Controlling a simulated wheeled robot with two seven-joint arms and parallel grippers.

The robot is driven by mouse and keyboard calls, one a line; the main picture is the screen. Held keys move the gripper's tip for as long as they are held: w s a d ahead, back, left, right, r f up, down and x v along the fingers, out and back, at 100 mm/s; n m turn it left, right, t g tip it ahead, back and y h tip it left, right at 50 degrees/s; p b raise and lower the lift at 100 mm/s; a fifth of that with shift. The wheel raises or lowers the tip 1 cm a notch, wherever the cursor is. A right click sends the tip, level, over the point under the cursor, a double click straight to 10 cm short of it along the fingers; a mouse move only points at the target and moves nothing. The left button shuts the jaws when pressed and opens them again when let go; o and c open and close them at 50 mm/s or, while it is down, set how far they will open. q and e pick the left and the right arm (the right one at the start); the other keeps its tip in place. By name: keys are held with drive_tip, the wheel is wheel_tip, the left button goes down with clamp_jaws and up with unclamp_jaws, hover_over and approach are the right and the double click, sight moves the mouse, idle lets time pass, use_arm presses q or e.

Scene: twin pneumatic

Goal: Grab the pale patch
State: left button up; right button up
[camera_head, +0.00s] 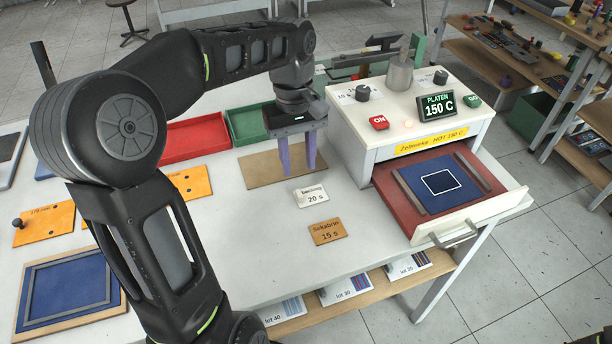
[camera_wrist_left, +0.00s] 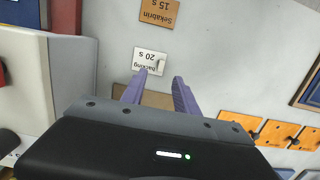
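My left gripper (camera_head: 298,170) points down over the tan board (camera_head: 258,176) on the white bench, its two purple fingers apart. In the left wrist view the gripper (camera_wrist_left: 159,77) shows a gap between its fingers, with nothing held there. I cannot pick out a separate pale patch in either view. The board's far side is partly hidden by the gripper. A white "20 s" card (camera_head: 311,195) lies just in front of the board; it also shows beyond the fingertips in the left wrist view (camera_wrist_left: 149,58).
The white press (camera_head: 400,120) stands right of the gripper, its drawer (camera_head: 472,222) open with a blue pad (camera_head: 425,188) bearing a white square outline. Red (camera_head: 195,139) and green (camera_head: 246,124) trays lie behind left. An orange "15 s" card (camera_head: 328,232) lies in front.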

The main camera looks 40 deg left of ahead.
sight(299, 193)
idle(0.3)
use_arm(q)
drive_tip(key=shift+s+d+f, duration=0.15)
drive_tip(key=shift+f, duration=1.1)
drive_tip(key=shift+s+d+f+p, duration=0.1)
drive_tip(key=shift+f+p, duration=0.2)
drive_tip(key=shift+f, duration=1)
drive_tip(key=shift+s+d+f+p, duration=0.1)
drive_tip(key=shift+f+p, duration=0.2)
drive_tip(key=shift+f, duration=1)
drive_tip(key=shift+a, duration=0.1)
clamp_jaws()
